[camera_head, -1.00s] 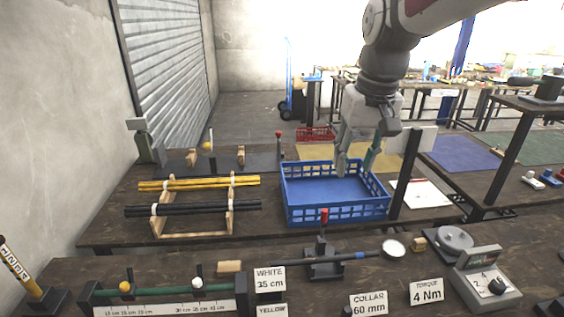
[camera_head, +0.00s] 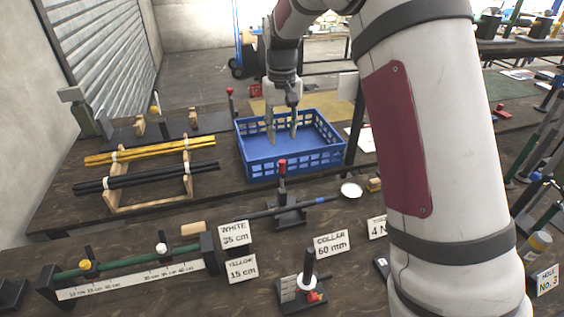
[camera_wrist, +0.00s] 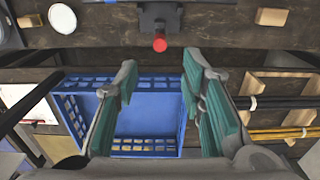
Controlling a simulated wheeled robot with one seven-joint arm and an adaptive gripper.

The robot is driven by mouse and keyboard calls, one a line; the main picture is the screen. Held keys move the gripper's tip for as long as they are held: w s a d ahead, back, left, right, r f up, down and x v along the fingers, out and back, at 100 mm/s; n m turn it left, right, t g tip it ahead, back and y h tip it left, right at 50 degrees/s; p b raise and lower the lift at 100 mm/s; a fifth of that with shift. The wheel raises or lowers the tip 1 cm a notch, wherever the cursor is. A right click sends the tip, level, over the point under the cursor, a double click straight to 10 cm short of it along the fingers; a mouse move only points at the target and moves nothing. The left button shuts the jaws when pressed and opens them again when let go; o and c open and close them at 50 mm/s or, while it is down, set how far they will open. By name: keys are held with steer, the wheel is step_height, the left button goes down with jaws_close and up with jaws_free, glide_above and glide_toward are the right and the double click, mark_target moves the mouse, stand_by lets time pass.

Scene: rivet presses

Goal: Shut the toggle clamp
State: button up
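The toggle clamp (camera_head: 287,208) stands on the front bench, a dark base with an upright lever tipped by a red knob (camera_head: 282,167). A dark rod with a blue band lies across at the clamp. In the wrist view the red knob (camera_wrist: 160,42) shows at top centre, beyond my fingertips. My gripper (camera_head: 282,138) points down over the blue crate, behind the clamp and apart from it. Its fingers with green pads are spread and empty, as the wrist view shows (camera_wrist: 160,75). The lever stands upright; the clamp's jaw is too small to make out.
The blue crate (camera_head: 245,158) sits behind the clamp. A wooden rack (camera_head: 188,170) with yellow and black rods is at left. My arm covers much of the right side.

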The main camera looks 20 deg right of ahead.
mark_target(282, 161)
step_height(282, 161, down, 11)
steer(key=shift+r+p, duration=0.1)
steer(key=shift+p, duration=0.55)
jaws_close()
